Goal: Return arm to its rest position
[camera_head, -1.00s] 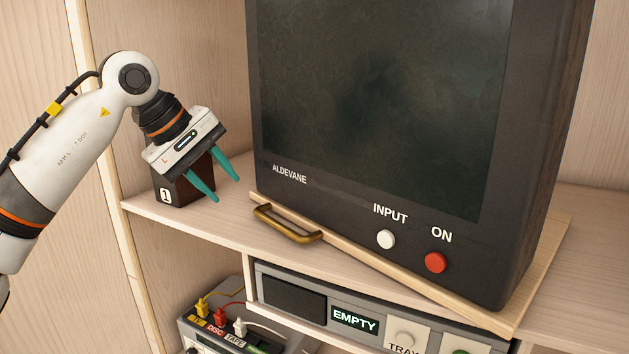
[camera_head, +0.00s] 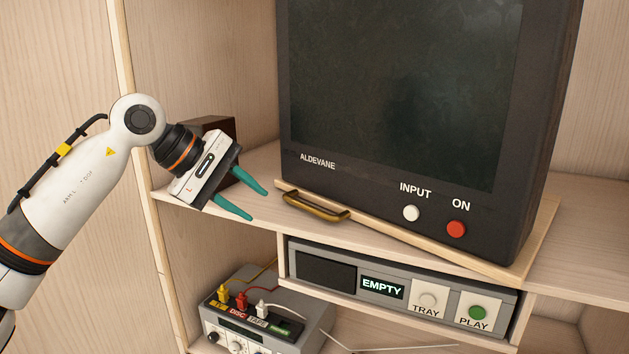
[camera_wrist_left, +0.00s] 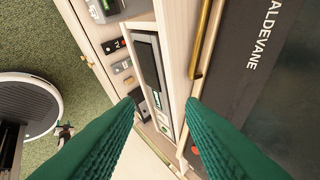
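My left gripper (camera_head: 243,198) is in the head view at the left, in front of the shelf edge. Its two teal fingers are apart with nothing between them. They point right, toward a brass handle (camera_head: 316,205) on the board under the television, and are clear of it. In the left wrist view the fingers (camera_wrist_left: 162,140) are also spread and empty, with the handle (camera_wrist_left: 201,40) beyond them. My right arm and gripper do not show in the head view.
The television (camera_head: 405,90) stands on a wooden board on the shelf. A dark block (camera_head: 214,125) is just behind my gripper. Below are a player (camera_head: 325,272) reading EMPTY and a switch box (camera_head: 238,325) with coloured plugs. A cable lies beside the box.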

